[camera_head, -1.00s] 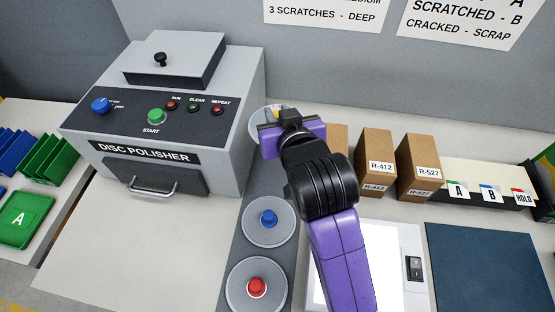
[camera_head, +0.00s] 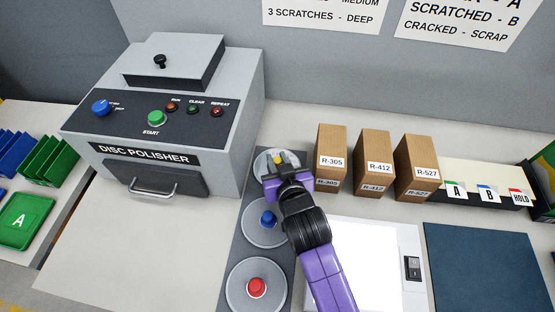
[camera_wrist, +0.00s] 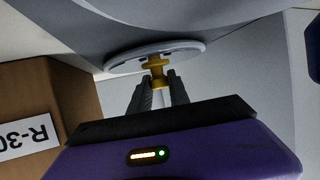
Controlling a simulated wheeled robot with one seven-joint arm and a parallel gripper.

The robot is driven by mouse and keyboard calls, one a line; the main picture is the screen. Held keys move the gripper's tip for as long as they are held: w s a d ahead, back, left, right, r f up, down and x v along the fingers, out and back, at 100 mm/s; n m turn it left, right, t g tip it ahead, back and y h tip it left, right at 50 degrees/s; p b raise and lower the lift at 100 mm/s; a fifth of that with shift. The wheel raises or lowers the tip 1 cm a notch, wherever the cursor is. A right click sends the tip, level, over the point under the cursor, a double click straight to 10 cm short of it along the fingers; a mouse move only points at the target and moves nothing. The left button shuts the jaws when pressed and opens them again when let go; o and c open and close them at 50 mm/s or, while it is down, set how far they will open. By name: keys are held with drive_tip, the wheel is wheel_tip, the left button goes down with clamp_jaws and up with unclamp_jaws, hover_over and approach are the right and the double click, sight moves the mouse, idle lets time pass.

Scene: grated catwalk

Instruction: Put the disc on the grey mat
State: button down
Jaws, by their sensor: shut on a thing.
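A grey disc with a yellow knob (camera_head: 265,163) is at the far end of the dark grey mat (camera_head: 243,252), in front of the polisher's right side. My gripper (camera_head: 279,165) is shut on the yellow knob. In the wrist view the two fingers (camera_wrist: 158,92) close around the knob, with the disc (camera_wrist: 125,62) beyond them, nearly edge-on. I cannot tell whether the disc touches the mat. A disc with a blue knob (camera_head: 250,226) and a disc with a red knob (camera_head: 256,288) lie on the same mat, nearer me.
The disc polisher (camera_head: 160,160) stands to the left. Cardboard boxes (camera_head: 374,165) stand right of the mat's far end, close to my gripper. A white lit panel (camera_head: 370,255) and a dark blue mat (camera_head: 485,265) lie to the right. Green and blue racks are far left.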

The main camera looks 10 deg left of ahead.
drive_tip(key=shift+f, duration=0.15)
drive_tip(key=c, duration=1.2)
unclamp_jaws()
drive_tip(key=shift+c, duration=0.2)
drive_tip(key=shift+r, duration=0.2)
drive_tip(key=v, duration=1.1)
drive_tip(key=shift+f+b, duration=0.15)
drive_tip(key=shift+b, duration=0.2)
drive_tip(key=shift+s+d+r, duration=0.15)
drive_tip(key=shift+s+r, duration=0.1)
drive_tip(key=shift+s, duration=0.2)
